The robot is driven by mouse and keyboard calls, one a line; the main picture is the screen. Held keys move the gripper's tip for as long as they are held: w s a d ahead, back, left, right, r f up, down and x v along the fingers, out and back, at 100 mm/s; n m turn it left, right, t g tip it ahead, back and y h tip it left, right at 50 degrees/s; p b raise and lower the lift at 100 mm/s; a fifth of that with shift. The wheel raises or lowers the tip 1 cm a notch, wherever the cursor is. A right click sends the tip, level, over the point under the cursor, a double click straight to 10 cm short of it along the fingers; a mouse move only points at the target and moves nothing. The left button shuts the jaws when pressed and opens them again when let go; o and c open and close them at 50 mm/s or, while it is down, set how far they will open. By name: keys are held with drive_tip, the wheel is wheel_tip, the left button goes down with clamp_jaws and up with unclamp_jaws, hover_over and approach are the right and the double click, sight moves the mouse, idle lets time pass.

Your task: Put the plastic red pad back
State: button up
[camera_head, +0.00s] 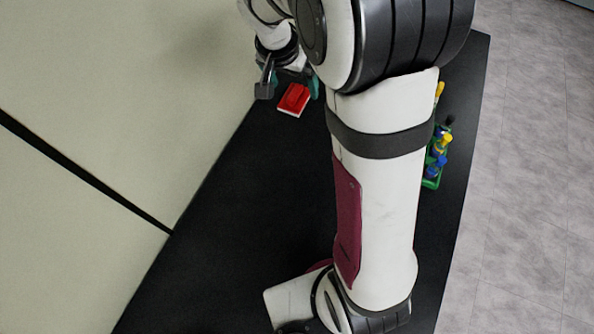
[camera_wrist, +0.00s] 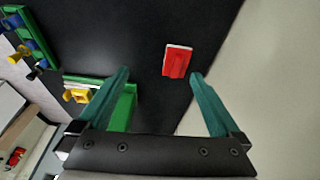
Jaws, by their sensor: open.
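The red pad (camera_head: 294,99) lies on the black bench top near the pale wall. It has a white edge and a raised ridge. In the wrist view the red pad (camera_wrist: 176,62) is beyond my fingertips, nearer the right finger. My gripper (camera_wrist: 160,76) is open with teal fingers, and nothing is between them. In the head view my gripper is beside the pad and partly hidden by my arm.
A green holder (camera_wrist: 122,110) with a yellow part (camera_wrist: 77,96) is partly behind my left finger. A green rack (camera_head: 432,182) with blue and yellow items stands at the bench's right side. The bench top around the pad is clear, with the pale wall (camera_wrist: 250,70) close by.

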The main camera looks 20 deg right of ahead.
drive_tip(key=s+a+r+n+g+y, duration=0.1)
drive_tip(key=s+a, duration=0.3)
drive_tip(key=s, duration=1)
drive_tip(key=s+a+r+n+g+y, duration=0.1)
drive_tip(key=s+a+r+n+y, duration=0.1)
drive_tip(key=s, duration=1.1)
drive_tip(key=a+r+y, duration=0.1)
drive_tip(key=a+r, duration=0.1)
drive_tip(key=a, duration=0.1)
drive_tip(key=shift+s+a, duration=0.15)
drive_tip(key=shift+s, duration=0.2)
